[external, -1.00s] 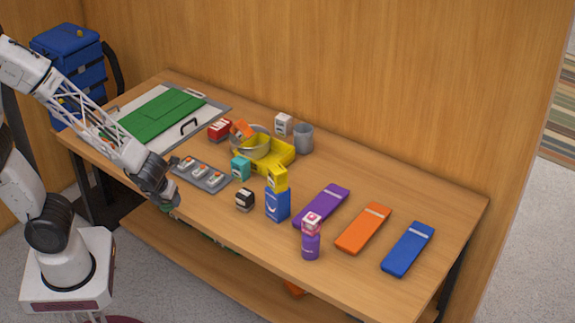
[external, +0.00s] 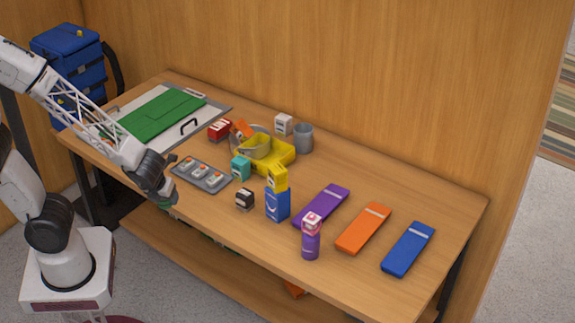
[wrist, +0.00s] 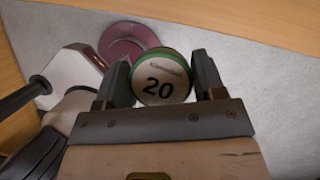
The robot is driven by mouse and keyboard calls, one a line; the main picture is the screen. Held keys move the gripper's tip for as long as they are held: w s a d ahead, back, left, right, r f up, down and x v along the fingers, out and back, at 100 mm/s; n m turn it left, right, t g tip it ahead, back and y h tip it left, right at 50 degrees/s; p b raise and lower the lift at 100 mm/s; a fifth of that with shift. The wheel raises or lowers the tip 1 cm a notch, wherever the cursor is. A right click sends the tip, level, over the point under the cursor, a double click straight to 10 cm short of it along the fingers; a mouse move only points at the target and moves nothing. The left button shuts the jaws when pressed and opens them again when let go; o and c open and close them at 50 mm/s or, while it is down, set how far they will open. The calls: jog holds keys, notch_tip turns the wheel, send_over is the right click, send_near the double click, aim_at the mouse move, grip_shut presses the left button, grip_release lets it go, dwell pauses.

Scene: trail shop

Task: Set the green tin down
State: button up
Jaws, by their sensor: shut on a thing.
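The green tin (wrist: 162,80) shows in the wrist view as a round pale end with a green rim and the number 20. It sits between the two dark fingers of my gripper (wrist: 161,76), which are shut on it. In the external view my gripper (external: 167,194) is at the front left edge of the table, with its fingers pointing down. There the tin is mostly hidden by the gripper. The wrist view shows grey floor behind the tin.
On the wooden table (external: 390,185), a grey tray with several small items (external: 202,175) lies right of my gripper. A black-and-white box (external: 245,199), blue box (external: 277,205) and teal box (external: 241,168) stand beyond. Bare wood shows along the front edge.

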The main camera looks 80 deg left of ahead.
notch_tip(320, 180, up, 9)
jog(key=shift+w+r, duration=0.2)
jog(key=shift+w, duration=0.05)
jog(key=w+d+r+m, duration=0.15)
jog(key=w+d, duration=0.35)
jog(key=w, duration=0.6)
jog(key=w+d+r+m+t, duration=0.15)
jog(key=w+d, duration=0.35)
jog(key=w, duration=0.7)
jog(key=w+d+r+m, duration=0.15)
jog(key=w+d, duration=0.25)
jog(key=w, duration=0.7)
jog(key=w+d+f+m+h, duration=0.1)
jog(key=w+d+f, duration=0.1)
jog(key=w+d, duration=0.75)
jog(key=w+d+f+m+h, duration=0.1)
jog(key=w+d+f, duration=0.2)
jog(key=w+d, duration=0.7)
jog(key=shift+t, duration=0.35)
jog(key=x, duration=0.5)
jog(key=shift+s+a+f, duration=0.1)
jog(key=shift+a, duration=0.05)
